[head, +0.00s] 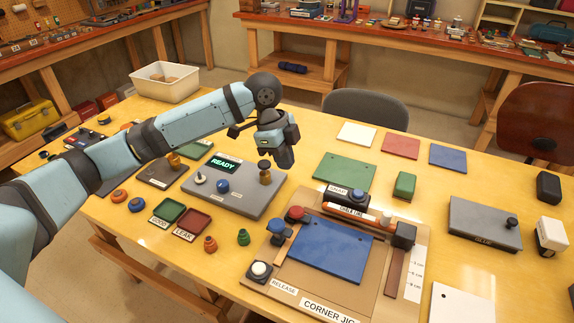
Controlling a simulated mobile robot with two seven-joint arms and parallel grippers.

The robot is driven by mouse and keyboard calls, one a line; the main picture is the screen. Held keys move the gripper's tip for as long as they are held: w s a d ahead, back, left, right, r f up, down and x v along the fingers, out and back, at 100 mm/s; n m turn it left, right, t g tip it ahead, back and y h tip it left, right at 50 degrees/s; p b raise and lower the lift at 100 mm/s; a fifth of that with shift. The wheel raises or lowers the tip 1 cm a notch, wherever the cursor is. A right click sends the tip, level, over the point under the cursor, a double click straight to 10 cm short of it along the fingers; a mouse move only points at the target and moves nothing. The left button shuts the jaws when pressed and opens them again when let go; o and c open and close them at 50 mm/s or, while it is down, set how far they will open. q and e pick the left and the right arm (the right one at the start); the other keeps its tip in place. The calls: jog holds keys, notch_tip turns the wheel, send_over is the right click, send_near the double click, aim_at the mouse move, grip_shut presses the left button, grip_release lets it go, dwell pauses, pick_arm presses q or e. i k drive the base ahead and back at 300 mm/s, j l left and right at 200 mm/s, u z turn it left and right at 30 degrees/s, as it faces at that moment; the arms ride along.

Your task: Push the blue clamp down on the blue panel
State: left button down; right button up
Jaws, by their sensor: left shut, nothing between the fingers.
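The blue panel (326,252) lies flat in the corner jig (345,298) on the yellow table. A blue clamp (278,229) with a rounded knob stands at the panel's upper left corner. A clamp with a red knob (296,213) is just above it, by the panel's back edge. My left gripper (284,160) is shut and empty. It hangs pointing down behind the jig, above and to the right of the grey READY board, apart from the clamp and panel. Whether the blue clamp touches the panel is too small to tell. My right gripper is out of view.
The grey board (236,201) with the READY display and knobs lies left of the jig. A bar with an orange handle (345,210) runs along the jig's back. A white button (260,269) sits by RELEASE. Green and red trays (192,224) lie further left.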

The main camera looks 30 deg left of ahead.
aim_at(277, 226)
jog(key=k, duration=1)
